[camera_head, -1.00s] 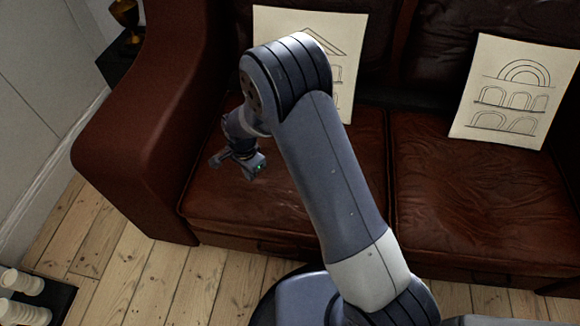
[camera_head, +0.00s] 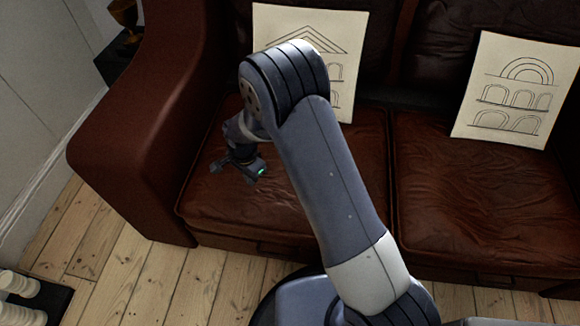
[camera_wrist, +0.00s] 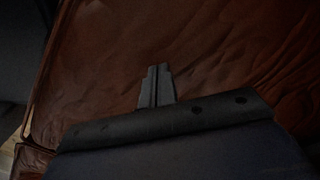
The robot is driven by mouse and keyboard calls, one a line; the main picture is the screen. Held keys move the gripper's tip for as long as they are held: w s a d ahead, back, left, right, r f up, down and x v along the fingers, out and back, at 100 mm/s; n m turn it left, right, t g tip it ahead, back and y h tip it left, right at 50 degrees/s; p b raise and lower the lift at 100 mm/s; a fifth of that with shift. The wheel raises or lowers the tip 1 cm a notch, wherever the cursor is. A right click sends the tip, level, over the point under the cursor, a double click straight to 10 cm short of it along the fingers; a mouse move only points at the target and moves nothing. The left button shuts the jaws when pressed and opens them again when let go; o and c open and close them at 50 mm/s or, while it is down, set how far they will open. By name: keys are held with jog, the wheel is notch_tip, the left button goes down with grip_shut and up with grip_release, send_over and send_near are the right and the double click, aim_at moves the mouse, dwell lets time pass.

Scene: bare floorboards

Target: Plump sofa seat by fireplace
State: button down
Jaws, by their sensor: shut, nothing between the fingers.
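A dark brown leather sofa has two seat cushions side by side. The left seat cushion (camera_head: 290,215) lies under my arm, which hides part of it. Its surface is creased. My gripper (camera_head: 238,180) is over the left part of that cushion, near the sofa's left arm. In the wrist view my gripper (camera_wrist: 157,72) is shut and empty, with its fingers together against the wrinkled leather of the seat (camera_wrist: 225,50). I cannot tell whether the fingertips touch the leather. The fireplace is not in view.
The right seat cushion (camera_head: 480,195) is bare. The sofa's left arm (camera_head: 140,135) rises beside my gripper. White candles (camera_head: 18,285) stand on a dark slab at lower left.

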jog(key=shift+r+p, duration=0.75)
jog(key=shift+r, duration=0.7)
jog(key=shift+r, duration=0.1)
notch_tip(320, 180, up, 6)
jog(key=p, duration=0.4)
notch_tip(320, 180, down, 10)
jog(key=b, duration=0.6)
jog(key=shift+r+p, duration=0.35)
jog(key=shift+r, duration=0.5)
jog(key=shift+f, duration=0.1)
